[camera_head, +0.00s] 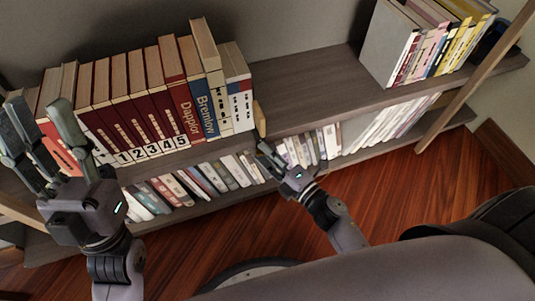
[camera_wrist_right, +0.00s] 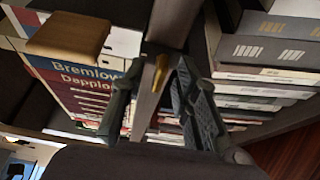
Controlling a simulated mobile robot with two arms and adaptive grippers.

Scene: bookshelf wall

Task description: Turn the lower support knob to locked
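A small brass-yellow knob (camera_wrist_right: 160,73) shows in the right wrist view at the shelf's front edge. Its turn position cannot be told. My right gripper (camera_wrist_right: 158,66) has its two fingers apart, one on each side of the knob, with gaps visible; contact is not seen. In the head view my right gripper (camera_head: 264,149) is at the upper shelf's front edge, below a small wooden block, and the knob is hidden there. My left gripper (camera_head: 42,108) is open and empty, in front of the books at the left.
The wooden block (camera_head: 260,118) stands at the right end of a book row (camera_head: 140,100) and also shows in the right wrist view (camera_wrist_right: 68,36). The upper shelf (camera_head: 310,90) is bare in the middle. Books fill the lower shelf close to my right gripper.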

